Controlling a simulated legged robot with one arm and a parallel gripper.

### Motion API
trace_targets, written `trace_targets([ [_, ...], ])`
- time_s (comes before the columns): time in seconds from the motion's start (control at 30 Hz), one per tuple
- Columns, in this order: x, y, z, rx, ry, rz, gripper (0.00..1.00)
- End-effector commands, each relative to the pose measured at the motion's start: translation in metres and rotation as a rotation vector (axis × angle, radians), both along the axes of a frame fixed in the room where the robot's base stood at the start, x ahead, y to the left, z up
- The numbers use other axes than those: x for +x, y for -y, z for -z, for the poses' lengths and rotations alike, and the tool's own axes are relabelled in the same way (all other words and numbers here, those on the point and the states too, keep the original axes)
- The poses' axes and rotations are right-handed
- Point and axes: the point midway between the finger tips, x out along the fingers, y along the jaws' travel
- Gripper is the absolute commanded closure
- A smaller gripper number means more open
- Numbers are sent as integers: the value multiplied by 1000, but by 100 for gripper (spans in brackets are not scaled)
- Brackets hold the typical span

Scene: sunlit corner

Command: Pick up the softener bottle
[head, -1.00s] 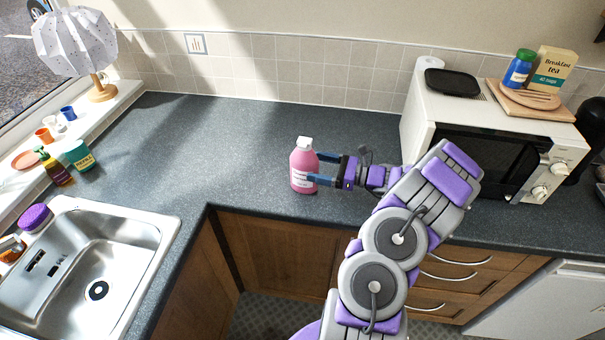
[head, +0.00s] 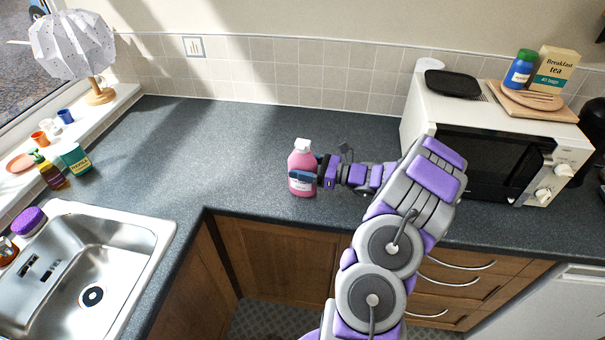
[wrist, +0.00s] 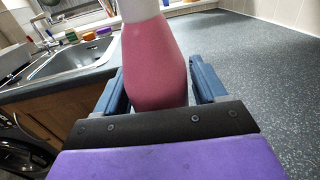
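The softener bottle (head: 302,165), pink with a white cap and a pale label, stands upright on the dark counter near its front edge. My gripper (head: 308,170) reaches it from the right, with one blue finger across the near side of the bottle. In the wrist view the bottle (wrist: 155,65) stands between the two spread fingers of my gripper (wrist: 160,85), its top cut off by the frame. The fingers look open around it, very close to its sides; whether they touch is unclear. The far finger is mostly hidden in the head view.
A white microwave (head: 500,140) stands at the right behind my arm. The counter (head: 210,140) behind and left of the bottle is clear.

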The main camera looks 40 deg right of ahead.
Motion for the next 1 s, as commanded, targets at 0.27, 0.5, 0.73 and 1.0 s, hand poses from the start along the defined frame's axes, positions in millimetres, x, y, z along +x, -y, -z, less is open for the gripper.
trace_targets([
  [0.27, 0, -2, -1, -4, 0, 1, 56],
  [0.5, 0, -3, -1, -4, 1, 0, 79],
  [0.73, 0, -1, -1, -1, 2, 1, 96],
  [1.0, 0, -2, -4, -3, 3, 1, 97],
])
